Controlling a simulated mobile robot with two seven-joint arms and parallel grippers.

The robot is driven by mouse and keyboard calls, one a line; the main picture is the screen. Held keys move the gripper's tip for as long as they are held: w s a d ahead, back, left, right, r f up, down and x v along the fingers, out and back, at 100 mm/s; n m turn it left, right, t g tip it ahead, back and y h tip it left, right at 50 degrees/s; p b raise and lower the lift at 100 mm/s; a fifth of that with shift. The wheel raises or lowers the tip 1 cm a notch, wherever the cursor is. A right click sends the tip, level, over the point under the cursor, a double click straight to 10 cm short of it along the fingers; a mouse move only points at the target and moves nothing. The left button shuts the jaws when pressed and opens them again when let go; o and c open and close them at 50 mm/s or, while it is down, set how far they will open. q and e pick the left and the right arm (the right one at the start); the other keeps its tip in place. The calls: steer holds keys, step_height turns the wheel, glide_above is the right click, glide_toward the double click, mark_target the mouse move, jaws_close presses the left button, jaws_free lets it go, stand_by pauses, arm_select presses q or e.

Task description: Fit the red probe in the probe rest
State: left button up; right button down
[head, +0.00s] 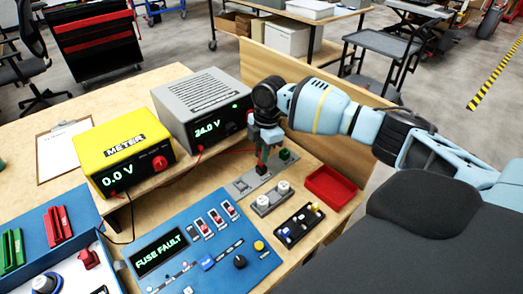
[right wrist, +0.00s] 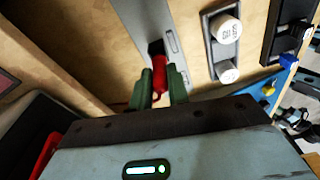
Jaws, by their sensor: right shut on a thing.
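My right gripper (head: 264,146) points down over the grey plate (head: 243,185) at the back of the bench. In the right wrist view, its green fingers (right wrist: 159,88) are shut on the red probe (right wrist: 160,74). The probe's far end meets a dark block (right wrist: 156,48) on the plate, apparently the probe rest; how deep it sits cannot be told. In the head view the red probe (head: 264,157) shows as a small strip below the gripper, above the dark block (head: 262,169). My left gripper is not in view.
The grey power supply (head: 205,100) and yellow meter (head: 125,150) stand left of the gripper. The blue panel (head: 205,255) fills the front.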

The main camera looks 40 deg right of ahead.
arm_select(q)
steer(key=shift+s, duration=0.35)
arm_select(e)
steer(key=shift+f, duration=0.2)
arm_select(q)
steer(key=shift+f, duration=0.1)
arm_select(e)
steer(key=shift+f, duration=0.2)
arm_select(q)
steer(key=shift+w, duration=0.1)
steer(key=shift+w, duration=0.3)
arm_select(e)
steer(key=c, duration=1.3)
jaws_free()
steer(key=shift+o, duration=0.5)
steer(key=shift+o, duration=1.3)
steer(key=shift+r, duration=0.1)
